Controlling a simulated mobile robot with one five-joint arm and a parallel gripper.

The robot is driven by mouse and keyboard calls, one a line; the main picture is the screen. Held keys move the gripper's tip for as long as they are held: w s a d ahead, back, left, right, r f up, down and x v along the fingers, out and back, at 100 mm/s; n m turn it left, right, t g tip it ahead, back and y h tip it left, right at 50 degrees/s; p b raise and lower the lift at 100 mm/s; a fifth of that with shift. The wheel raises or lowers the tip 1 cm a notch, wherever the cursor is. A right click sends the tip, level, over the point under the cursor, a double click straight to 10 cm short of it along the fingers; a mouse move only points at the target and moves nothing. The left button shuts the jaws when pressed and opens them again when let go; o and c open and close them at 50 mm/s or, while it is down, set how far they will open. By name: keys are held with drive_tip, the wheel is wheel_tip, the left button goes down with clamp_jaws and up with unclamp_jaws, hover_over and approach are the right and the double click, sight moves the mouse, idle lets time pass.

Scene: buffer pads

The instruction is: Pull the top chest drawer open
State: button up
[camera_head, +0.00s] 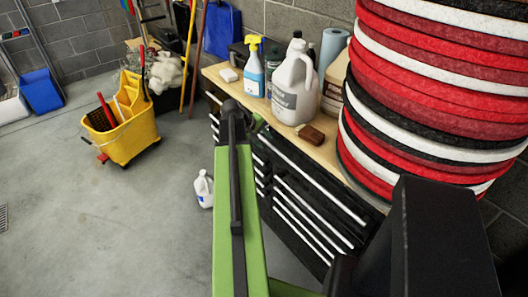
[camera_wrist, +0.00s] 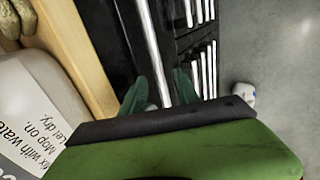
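The black chest (camera_head: 262,172) has a wooden top and several drawers with long silver handles. The top drawer's handle (camera_head: 312,180) runs just below the wooden top; the drawer looks shut. In the wrist view this handle (camera_wrist: 152,45) runs down between the green fingers of my gripper (camera_wrist: 159,88). The fingers are apart, one on each side of the bar, with gaps showing. I cannot tell how deep the bar lies between them. In the head view my arm hides most of my gripper (camera_head: 258,122), near the chest's front edge.
A white jug (camera_head: 295,92), a spray bottle (camera_head: 254,70) and a brown block (camera_head: 311,136) stand on the top. Stacked pads (camera_head: 430,85) rise at right. A small jug (camera_head: 204,188) stands on the floor before the chest. A yellow mop bucket (camera_head: 125,135) is left; floor between is clear.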

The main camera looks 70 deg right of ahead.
drive_tip(key=shift+s+d+f, duration=0.15)
drive_tip(key=shift+d+f, duration=0.15)
drive_tip(key=shift+f, duration=0.25)
clamp_jaws()
idle(1.0)
